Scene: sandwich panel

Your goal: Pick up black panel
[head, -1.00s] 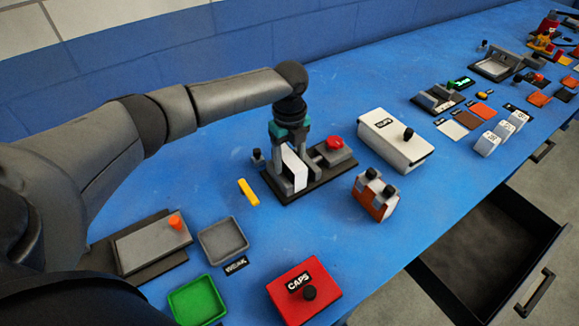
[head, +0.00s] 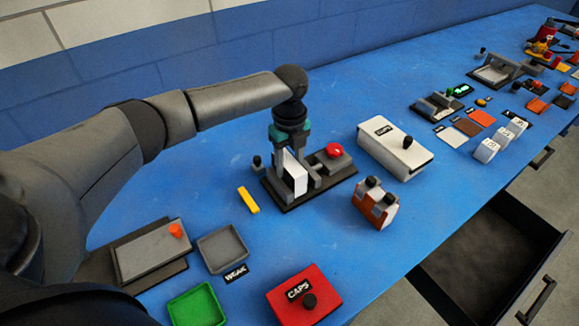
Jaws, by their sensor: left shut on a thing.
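My left gripper (head: 287,152) points down over a dark fixture (head: 340,178) with grey upright blocks and a red button. It is shut on a thin upright panel (head: 297,176) whose visible face is white. The panel stands at the left part of the fixture, beside the grey uprights. Its lower edge is partly hidden, so I cannot tell whether it touches the base. I cannot make out a separate black panel; the panel's far side is hidden. My right gripper is not in view.
A yellow bar (head: 248,200) lies left of the fixture. An orange-and-white block (head: 374,207) and a white box (head: 392,153) stand to its right. A grey tray (head: 222,249), a green tray (head: 195,307) and a red CAPS box (head: 287,308) are in front. An open drawer (head: 480,262) is at right.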

